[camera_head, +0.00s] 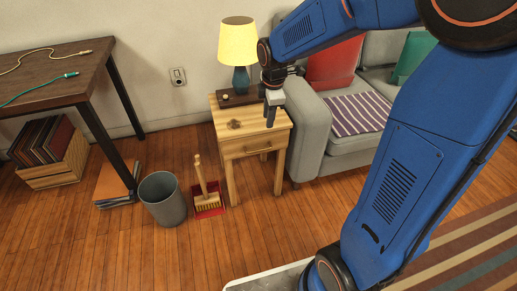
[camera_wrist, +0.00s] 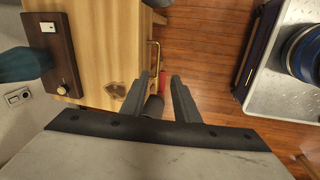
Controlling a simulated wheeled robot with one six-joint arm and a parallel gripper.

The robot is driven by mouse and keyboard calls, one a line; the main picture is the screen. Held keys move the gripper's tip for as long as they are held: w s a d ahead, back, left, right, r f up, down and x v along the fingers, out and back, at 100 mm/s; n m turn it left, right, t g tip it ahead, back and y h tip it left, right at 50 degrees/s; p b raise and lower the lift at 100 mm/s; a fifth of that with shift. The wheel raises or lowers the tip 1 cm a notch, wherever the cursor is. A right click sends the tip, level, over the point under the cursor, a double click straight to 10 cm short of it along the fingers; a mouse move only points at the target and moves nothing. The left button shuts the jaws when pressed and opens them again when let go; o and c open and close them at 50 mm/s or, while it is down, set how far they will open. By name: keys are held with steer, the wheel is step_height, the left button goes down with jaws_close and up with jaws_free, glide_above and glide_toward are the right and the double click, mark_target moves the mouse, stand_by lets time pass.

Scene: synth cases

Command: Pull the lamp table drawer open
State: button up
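The light wooden lamp table (camera_head: 282,121) stands beside the sofa. Its drawer front (camera_head: 236,151) looks flush with the table, so the drawer appears closed. A brass bar handle (camera_head: 259,149) sits on that front; it also shows in the wrist view (camera_wrist: 158,56). My gripper (camera_head: 271,118) hangs pointing down over the table's right side in the head view. In the wrist view my gripper (camera_wrist: 160,80) is open, with its two fingers apart and nothing between them. The handle lies a little past the fingertips in that view. Contact with the table cannot be told.
A yellow-shaded lamp (camera_head: 238,42) and a dark wooden block (camera_head: 238,99) stand on the table's back. The grey sofa (camera_head: 305,120) is close on the right. A red dustpan with brush (camera_head: 208,200) and grey bin (camera_head: 162,198) stand front left.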

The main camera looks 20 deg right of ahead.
steer(key=f, duration=0.1)
glide_toward(263, 145)
steer(key=shift+n, duration=0.3)
steer(key=f, duration=0.2)
steer(key=s+a+f, duration=0.1)
steer(key=s+f, duration=0.1)
steer(key=f, duration=0.1)
steer(key=shift+s+a+f, duration=0.15)
steer(key=shift+a+f, duration=0.1)
steer(key=shift+f, duration=0.1)
jaws_close()
